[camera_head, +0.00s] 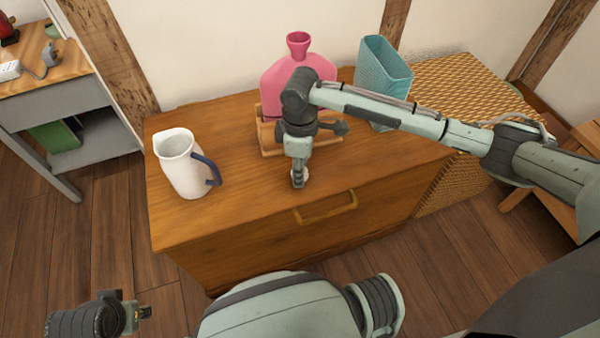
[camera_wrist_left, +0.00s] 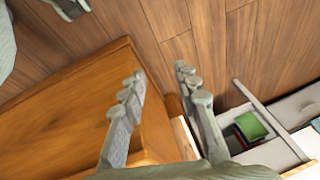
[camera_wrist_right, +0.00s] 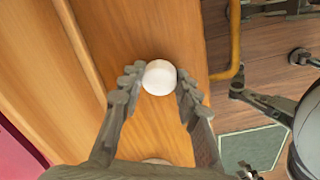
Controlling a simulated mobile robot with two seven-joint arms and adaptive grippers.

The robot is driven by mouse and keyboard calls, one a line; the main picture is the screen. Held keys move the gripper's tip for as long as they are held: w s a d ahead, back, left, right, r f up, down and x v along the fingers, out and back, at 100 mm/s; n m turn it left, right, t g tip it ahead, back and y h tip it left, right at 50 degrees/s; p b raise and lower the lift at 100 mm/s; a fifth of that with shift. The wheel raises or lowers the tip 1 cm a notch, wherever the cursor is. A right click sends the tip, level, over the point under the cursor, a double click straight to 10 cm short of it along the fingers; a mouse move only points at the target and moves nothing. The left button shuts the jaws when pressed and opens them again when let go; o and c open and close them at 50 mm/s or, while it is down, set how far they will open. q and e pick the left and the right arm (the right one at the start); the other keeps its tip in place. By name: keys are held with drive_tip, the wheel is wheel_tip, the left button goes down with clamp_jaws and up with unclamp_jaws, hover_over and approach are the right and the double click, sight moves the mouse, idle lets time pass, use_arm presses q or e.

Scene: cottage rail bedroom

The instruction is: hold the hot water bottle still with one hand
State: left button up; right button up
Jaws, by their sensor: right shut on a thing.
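The pink hot water bottle (camera_head: 298,75) stands upright, neck up, in a wooden stand (camera_head: 266,138) on the wooden chest (camera_head: 240,205). My right arm hides part of its front. My right gripper (camera_head: 298,181) points down in front of the stand, apart from the bottle. It is shut on a small white round thing (camera_wrist_right: 159,77), low over the chest top near the front edge. A pink edge of the bottle shows at the left of the right wrist view (camera_wrist_right: 18,150). My left gripper (camera_wrist_left: 160,82) is open and empty, away from the bottle; it is low left in the head view (camera_head: 143,313).
A white jug (camera_head: 181,165) with a blue handle stands on the chest's left end. A blue ribbed vase (camera_head: 383,75) is right of the bottle, behind my right forearm. A woven rattan chest (camera_head: 455,85) adjoins at right. A grey side table (camera_head: 75,115) stands left.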

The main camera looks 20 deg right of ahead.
use_arm(q)
drive_tip(key=shift+w, duration=0.1)
